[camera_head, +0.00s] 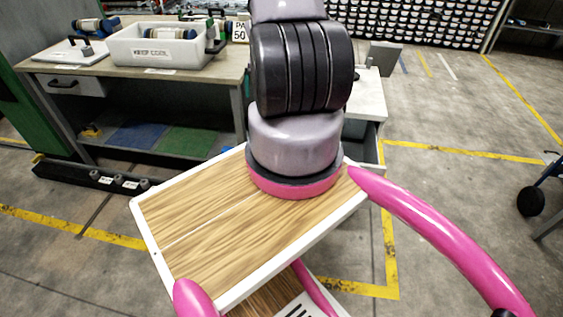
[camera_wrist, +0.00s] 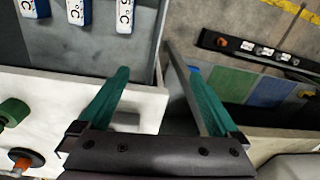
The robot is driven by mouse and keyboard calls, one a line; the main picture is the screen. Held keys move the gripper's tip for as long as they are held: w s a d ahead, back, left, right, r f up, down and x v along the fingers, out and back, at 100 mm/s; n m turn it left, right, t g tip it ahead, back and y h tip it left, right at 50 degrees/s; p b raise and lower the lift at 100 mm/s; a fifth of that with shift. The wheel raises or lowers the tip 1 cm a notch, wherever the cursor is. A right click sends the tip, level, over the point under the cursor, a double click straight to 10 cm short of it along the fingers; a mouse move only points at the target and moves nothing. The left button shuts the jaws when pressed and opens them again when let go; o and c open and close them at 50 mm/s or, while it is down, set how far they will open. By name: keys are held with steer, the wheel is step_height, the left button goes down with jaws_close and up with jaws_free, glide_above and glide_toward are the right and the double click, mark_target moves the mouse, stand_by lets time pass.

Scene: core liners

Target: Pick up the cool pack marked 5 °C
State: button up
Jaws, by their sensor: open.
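Three cool packs lie side by side at the top left of the wrist view, cut off by the frame's edge. The rightmost pack (camera_wrist: 123,14) is white and blue, with a label that seems to read 5 °C. The middle pack (camera_wrist: 79,12) and the left pack (camera_wrist: 35,8) show °C, but their numbers are cut off or unclear. The packs lie in a grey, pale-rimmed compartment (camera_wrist: 97,50). My gripper (camera_wrist: 157,72) is open and empty, its green fingers apart, below and right of the packs in the picture. In the head view my arm hides it.
The workbench (camera_head: 100,62) carries a white bin (camera_head: 160,52) marked KEEP COOL and a sign reading 50 (camera_head: 239,32). Green and orange knobs (camera_wrist: 20,158) stand at the wrist view's lower left. A black rail (camera_head: 95,180) lies on the floor. Open floor (camera_head: 460,200) lies to the right.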

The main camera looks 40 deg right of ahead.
steer(key=shift+m+g+y, duration=0.4)
steer(key=shift+g, duration=0.5)
steer(key=s+f, duration=0.3)
steer(key=f, duration=0.4)
steer(key=s+d+f, duration=0.1)
steer(key=s+f, duration=0.2)
steer(key=f, duration=0.4)
steer(key=s+d+f, duration=0.1)
steer(key=s+f, duration=0.3)
steer(key=f, duration=0.3)
steer(key=shift+d, duration=0.15)
steer(key=f, duration=0.5)
steer(key=shift+s+a, duration=0.2)
steer(key=shift+s, duration=0.15)
steer(key=f, duration=0.4)
steer(key=shift+w+d+f, duration=0.1)
steer(key=shift+d+f, duration=0.15)
steer(key=shift+f, duration=0.05)
steer(key=shift+a+f, duration=0.1)
steer(key=shift+f, duration=0.55)
jaws_close()
